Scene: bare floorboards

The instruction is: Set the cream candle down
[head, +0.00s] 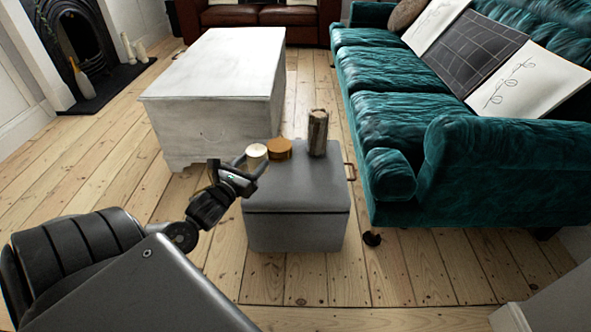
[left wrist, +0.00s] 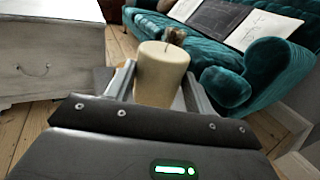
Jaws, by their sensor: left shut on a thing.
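The cream candle (head: 256,152) is a short, upright pale cylinder at the left edge of the grey ottoman (head: 298,222). My left gripper (head: 255,165) is shut on it, with a finger on either side. In the left wrist view the candle (left wrist: 160,76) stands between the two fingers, its dark wick on top. I cannot tell whether its base touches the ottoman lid or hangs above it. My right gripper is not in view.
A round golden-brown item (head: 280,149) and a tall bark-like brown cylinder (head: 318,133) stand on the ottoman's far part. The lid's front is clear. A whitewashed chest (head: 212,130) stands behind left, a teal sofa (head: 400,125) to the right.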

